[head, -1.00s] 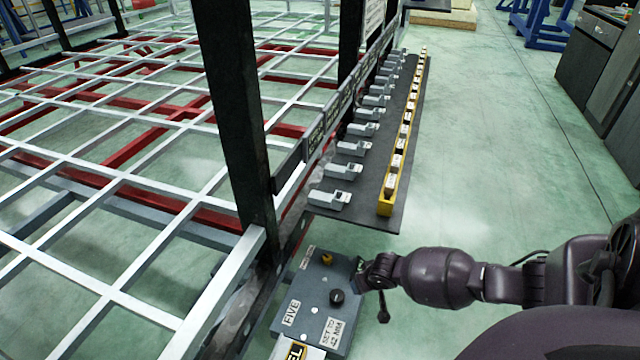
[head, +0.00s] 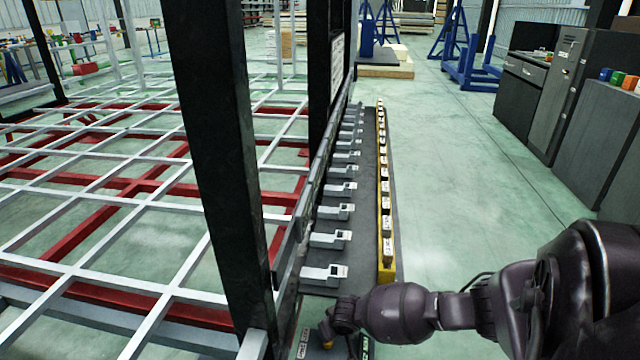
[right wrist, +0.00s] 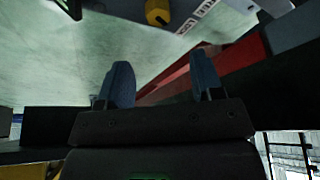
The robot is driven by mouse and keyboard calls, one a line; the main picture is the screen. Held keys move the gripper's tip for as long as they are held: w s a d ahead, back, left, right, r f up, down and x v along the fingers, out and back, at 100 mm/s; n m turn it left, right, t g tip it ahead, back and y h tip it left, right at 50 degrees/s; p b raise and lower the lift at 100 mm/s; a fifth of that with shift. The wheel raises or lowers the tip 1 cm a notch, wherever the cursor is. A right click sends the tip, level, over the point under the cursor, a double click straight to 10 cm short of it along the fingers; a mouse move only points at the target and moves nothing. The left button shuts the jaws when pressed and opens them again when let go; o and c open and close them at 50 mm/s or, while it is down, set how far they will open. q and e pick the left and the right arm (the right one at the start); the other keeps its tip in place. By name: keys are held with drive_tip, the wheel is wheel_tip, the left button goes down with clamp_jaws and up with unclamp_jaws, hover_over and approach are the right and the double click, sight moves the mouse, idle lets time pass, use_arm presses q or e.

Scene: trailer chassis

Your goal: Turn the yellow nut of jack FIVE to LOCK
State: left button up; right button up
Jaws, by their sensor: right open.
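The grey jack box is mostly cut off by the bottom edge of the head view. Part of its label plate (head: 303,343) shows there, beside a small bit of the yellow nut (head: 327,345). In the right wrist view the yellow nut (right wrist: 158,12) is at the top edge, next to a white label (right wrist: 196,16) on the grey box. My right gripper (right wrist: 160,76) is open, with its two blue-grey fingers apart and nothing between them. The nut lies beyond the fingertips, apart from them. The nut's markings cannot be read. My left gripper is not in view.
A dark upright post (head: 215,150) and the white-and-red chassis frame (head: 90,265) stand on the left. A dark shelf with several grey clamps (head: 325,273) and a yellow rail (head: 386,262) runs away ahead. Green floor (head: 460,190) on the right is clear.

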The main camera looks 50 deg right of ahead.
drive_tip(key=b+x, duration=0.1)
drive_tip(key=x, duration=0.2)
drive_tip(key=b+x, duration=0.2)
drive_tip(key=s+b+x, duration=0.1)
drive_tip(key=b+x, duration=0.1)
drive_tip(key=x, duration=0.1)
drive_tip(key=shift+w+f, duration=0.1)
drive_tip(key=shift+f, duration=0.45)
drive_tip(key=shift+w+d+f+b, duration=0.1)
drive_tip(key=shift+w+f+b, duration=0.25)
drive_tip(key=shift+f, duration=0.2)
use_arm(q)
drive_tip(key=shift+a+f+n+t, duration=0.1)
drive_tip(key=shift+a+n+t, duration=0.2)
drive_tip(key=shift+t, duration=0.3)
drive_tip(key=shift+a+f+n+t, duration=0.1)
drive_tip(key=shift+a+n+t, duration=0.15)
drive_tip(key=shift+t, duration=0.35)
use_arm(e)
drive_tip(key=shift+w+f, duration=0.15)
drive_tip(key=shift+w, duration=0.15)
